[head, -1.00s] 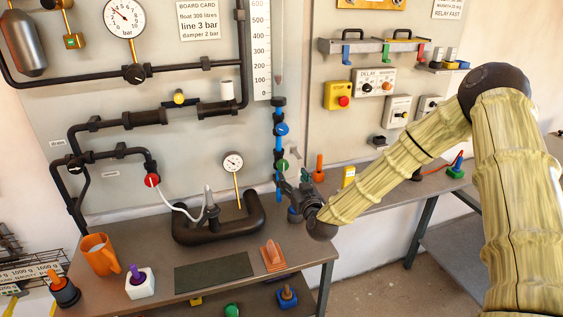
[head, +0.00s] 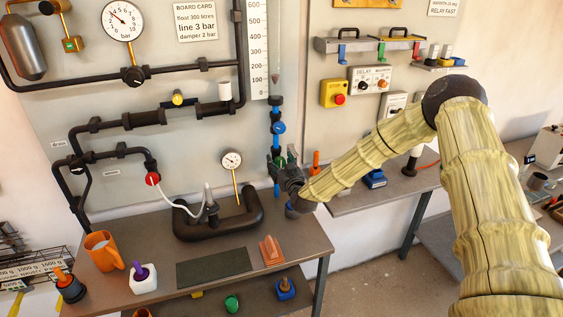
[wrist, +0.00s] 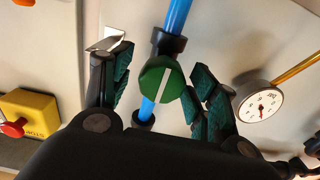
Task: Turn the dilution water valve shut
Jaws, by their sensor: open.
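A green round knob (wrist: 162,80) with a white line across it sits on a vertical blue pipe (wrist: 177,18) on the board. I see no label on it, so I cannot tell for sure that it is the dilution water valve. My gripper (wrist: 163,70) is open, with one finger on each side of the knob. Gaps show between the fingers and the knob. The white line runs nearly along the pipe, slightly tilted. In the head view my gripper (head: 284,165) is at the pipe's lower part and hides most of the green knob. A blue knob (head: 278,128) sits above it.
A gauge (wrist: 259,106) on a yellow stem stands right of the fingers in the wrist view. A yellow box with a red button (wrist: 30,113) is at left. Below is a bench (head: 309,247) with a dark curved pipe (head: 250,215) and an orange mug (head: 102,250).

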